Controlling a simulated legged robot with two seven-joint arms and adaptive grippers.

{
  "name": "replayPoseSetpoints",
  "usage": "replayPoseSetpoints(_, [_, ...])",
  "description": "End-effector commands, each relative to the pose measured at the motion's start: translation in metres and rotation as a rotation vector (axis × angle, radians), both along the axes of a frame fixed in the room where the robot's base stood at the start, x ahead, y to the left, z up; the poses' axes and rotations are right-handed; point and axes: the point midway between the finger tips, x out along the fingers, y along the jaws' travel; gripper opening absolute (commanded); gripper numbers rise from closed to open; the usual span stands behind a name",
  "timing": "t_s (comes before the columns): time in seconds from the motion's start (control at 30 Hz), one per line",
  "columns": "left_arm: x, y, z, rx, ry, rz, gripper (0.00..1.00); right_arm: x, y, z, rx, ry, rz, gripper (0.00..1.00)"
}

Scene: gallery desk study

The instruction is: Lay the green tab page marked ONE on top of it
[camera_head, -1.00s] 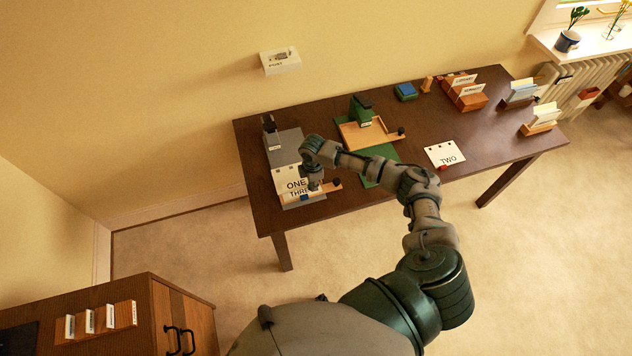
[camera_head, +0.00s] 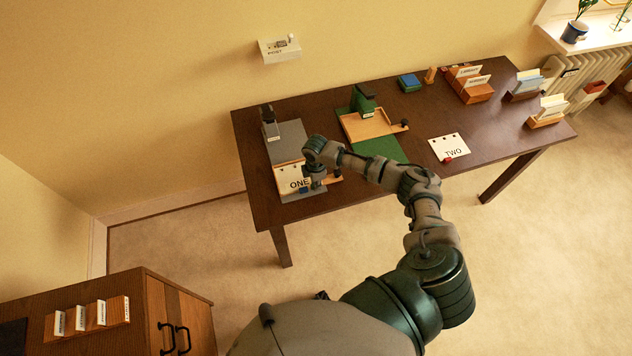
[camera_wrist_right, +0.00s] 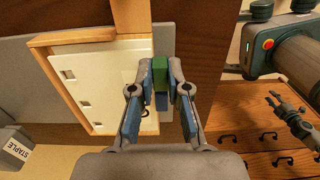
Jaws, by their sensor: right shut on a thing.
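The white page marked ONE (camera_head: 292,180) lies in the wooden-edged tray at the left of the desk, over the place where THREE showed. In the right wrist view the page (camera_wrist_right: 105,80) looks flat inside the wooden rim (camera_wrist_right: 60,40), its punched holes toward the left. My right gripper (camera_head: 316,186) is at the page's right edge. In the wrist view its blue-padded fingers (camera_wrist_right: 160,88) are shut on the green tab (camera_wrist_right: 160,68). What looks like my left gripper (camera_wrist_right: 284,106) shows small at the right of the wrist view, its jaw state unclear.
A grey stapler (camera_head: 269,122) marked STAPLE stands behind the tray. A green punch (camera_head: 363,100) on a wooden board and a green mat (camera_head: 380,148) lie to the right. Page TWO (camera_head: 449,148) lies farther right, with bare desk around it. Card racks (camera_head: 470,88) stand at the back right.

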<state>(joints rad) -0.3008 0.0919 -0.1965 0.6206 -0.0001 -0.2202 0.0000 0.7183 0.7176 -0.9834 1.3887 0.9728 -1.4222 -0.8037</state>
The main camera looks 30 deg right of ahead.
Motion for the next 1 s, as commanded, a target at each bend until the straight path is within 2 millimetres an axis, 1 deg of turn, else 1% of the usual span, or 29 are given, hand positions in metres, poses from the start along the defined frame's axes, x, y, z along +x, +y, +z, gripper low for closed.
replayPoseSetpoints(0.03, [0.000, 0.003, 0.000, 0.003, 0.000, 0.000, 0.40, 0.001, 0.004, 0.001, 0.011, -0.005, 0.004, 0.00])
replayPoseSetpoints(0.1, [0.000, 0.005, 0.000, 0.005, 0.000, 0.000, 0.40, 0.001, 0.004, 0.001, 0.013, -0.005, 0.004, 0.00])
replayPoseSetpoints(0.2, [0.000, 0.002, 0.000, 0.003, -0.001, 0.001, 0.40, 0.001, 0.003, 0.001, 0.014, -0.006, 0.004, 0.00])
replayPoseSetpoints(0.23, [0.000, 0.000, 0.000, 0.000, 0.000, 0.002, 0.40, 0.001, 0.003, 0.001, 0.013, -0.006, 0.003, 0.18])
replayPoseSetpoints(0.33, [0.000, -0.011, 0.000, -0.013, 0.000, 0.004, 0.40, 0.001, 0.003, 0.002, 0.010, -0.005, 0.003, 0.43])
replayPoseSetpoints(0.37, [0.000, -0.014, 0.000, -0.017, 0.000, 0.004, 0.40, 0.001, 0.003, 0.002, 0.010, -0.005, 0.003, 0.45])
replayPoseSetpoints(0.47, [0.000, -0.022, 0.000, -0.026, 0.000, 0.001, 0.40, 0.001, 0.004, 0.002, 0.008, -0.006, 0.004, 0.45])
replayPoseSetpoints(0.57, [0.000, -0.022, 0.000, -0.025, 0.000, -0.001, 0.40, 0.001, 0.006, 0.003, 0.006, -0.005, 0.004, 0.45])
replayPoseSetpoints(0.63, [-0.001, -0.010, 0.000, -0.012, 0.001, 0.001, 0.40, 0.001, 0.006, 0.003, 0.006, -0.006, 0.004, 0.45])
replayPoseSetpoints(0.73, [-0.001, -0.007, 0.000, -0.012, 0.000, 0.000, 0.40, 0.002, 0.005, 0.010, 0.006, -0.008, 0.003, 0.45])
replayPoseSetpoints(0.87, [-0.001, -0.009, 0.000, -0.011, -0.001, 0.000, 0.40, 0.002, 0.002, 0.030, 0.009, -0.008, 0.003, 0.45])
replayPoseSetpoints(1.0, [0.000, -0.010, 0.000, -0.012, -0.001, 0.001, 0.40, 0.002, 0.001, 0.062, 0.011, -0.009, 0.004, 0.45])
